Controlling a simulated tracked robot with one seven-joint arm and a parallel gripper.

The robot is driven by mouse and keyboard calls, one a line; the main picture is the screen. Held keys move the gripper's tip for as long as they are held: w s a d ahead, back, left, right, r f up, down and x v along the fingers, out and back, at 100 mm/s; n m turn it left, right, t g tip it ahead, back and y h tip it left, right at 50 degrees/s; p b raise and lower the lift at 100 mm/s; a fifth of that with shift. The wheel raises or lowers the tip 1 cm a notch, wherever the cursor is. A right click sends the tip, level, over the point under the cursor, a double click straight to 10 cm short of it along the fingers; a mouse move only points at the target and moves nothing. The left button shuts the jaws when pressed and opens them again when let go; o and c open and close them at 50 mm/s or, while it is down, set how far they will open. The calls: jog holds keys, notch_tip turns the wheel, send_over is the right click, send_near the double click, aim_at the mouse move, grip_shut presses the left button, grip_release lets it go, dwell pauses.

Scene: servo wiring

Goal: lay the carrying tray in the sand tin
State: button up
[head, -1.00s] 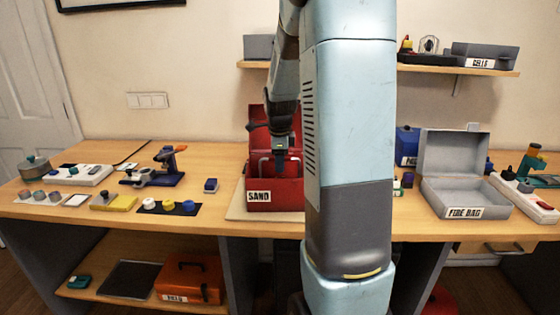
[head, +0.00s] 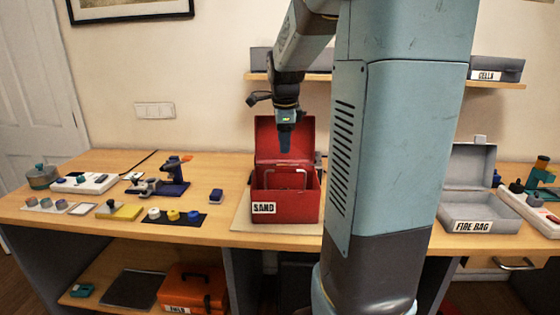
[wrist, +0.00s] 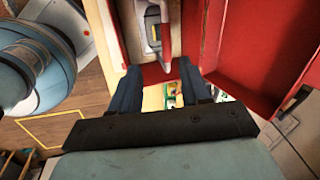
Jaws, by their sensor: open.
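The red sand tin (head: 298,209) stands on the bench with its lid (head: 300,135) open at the back. The carrying tray's pale handle (head: 287,171) shows above the tin's front wall, so the tray appears to sit inside; its body is hidden in the head view. My gripper (head: 285,146) is open and empty above the tin, in front of the lid and apart from the handle. In the wrist view, my two fingers (wrist: 160,78) are spread, with the red tin wall and part of the pale tray (wrist: 152,28) beyond them.
The tin is on a pale mat (head: 245,213). A blue block (head: 216,195) and a microscope-like device (head: 172,180) lie to the left. The open grey fire bag box (head: 472,205) is to the right. A shelf (head: 262,77) is behind my arm.

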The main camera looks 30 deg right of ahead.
jog(key=s+a+r+n+t, duration=0.1)
jog(key=s+a+n, duration=0.7)
jog(key=s+n, duration=0.3)
jog(key=s+a+r+n+t+y, duration=0.1)
jog(key=s+a+n+t, duration=0.1)
jog(key=s+a+n, duration=0.6)
jog(key=s+n, duration=0.3)
jog(key=shift+s+n, duration=0.3)
jog(key=shift+n, duration=0.1)
